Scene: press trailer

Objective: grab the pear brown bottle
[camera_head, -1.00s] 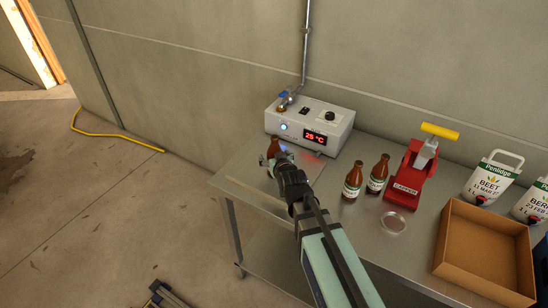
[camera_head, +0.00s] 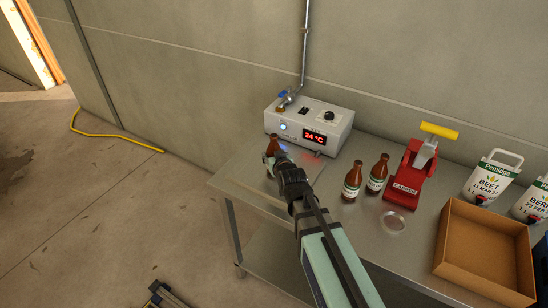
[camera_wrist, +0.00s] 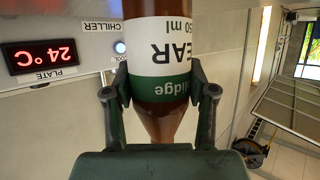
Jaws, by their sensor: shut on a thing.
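The pear brown bottle (camera_wrist: 162,50) fills the middle of the wrist view, upside down in that picture, with a white and green label that reads "EAR". My gripper (camera_wrist: 162,88) is shut on it, one finger on each side at the label's green band. In the head view the bottle's brown top (camera_head: 272,144) shows beside the chiller box, at the left end of the steel table. My gripper (camera_head: 274,159) hides most of its body there. I cannot tell whether its base touches the table.
The chiller box (camera_head: 310,124) with a red "24 °C" display stands right behind the bottle. Two brown bottles (camera_head: 352,180) (camera_head: 377,174), a red capper (camera_head: 408,178), a clear dish (camera_head: 393,222), a cardboard box (camera_head: 484,250) and juice pouches (camera_head: 492,178) stand to the right.

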